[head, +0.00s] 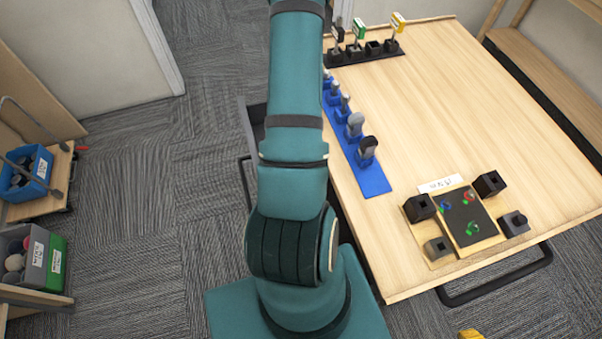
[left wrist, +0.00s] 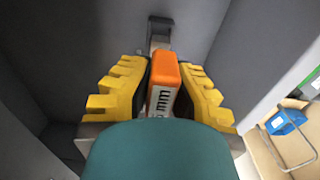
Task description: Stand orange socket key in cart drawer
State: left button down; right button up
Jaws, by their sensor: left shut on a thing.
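In the left wrist view, my left gripper (left wrist: 162,80) has its yellow fingers shut on the orange socket key (left wrist: 164,72). Its orange handle carries a white label with dark "mm" lettering. A grey, blocky piece (left wrist: 159,28) shows just beyond the handle; I cannot tell whether it is the key's end or a holder. Grey walls (left wrist: 235,45) surround the gripper, like the inside of a drawer. My teal wrist hides the near part. The head view shows neither the left gripper nor the orange key.
The head view shows a wooden table (head: 440,115) with a black rack (head: 365,53), a blue rack (head: 372,180) and a board with dark square blocks (head: 477,215). A blue bin (head: 27,170) and a grey-green bin (head: 35,258) stand left. A yellow piece (head: 470,335) shows at the bottom edge, possibly my right gripper.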

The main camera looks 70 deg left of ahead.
pick_arm(q)
jog(key=shift+f+b, duration=1.65)
jog(key=shift+f, duration=0.7)
jog(key=shift+f+b, duration=0.35)
jog(key=shift+b, duration=0.05)
pick_arm(e)
jog(key=shift+s+a+f, duration=0.1)
jog(key=shift+s+f, duration=0.15)
jog(key=shift+f, duration=0.45)
jog(key=shift+s+f, duration=0.2)
jog(key=shift+f, duration=0.5)
jog(key=shift+s+a+f, duration=0.1)
jog(key=shift+s+f, duration=0.15)
jog(key=shift+f, duration=0.45)
pick_arm(q)
jog(key=c, duration=1)
grip_release()
jog(key=shift+r, duration=0.1)
jog(key=shift+r, duration=5.95)
pick_arm(e)
jog(key=shift+d, duration=0.1)
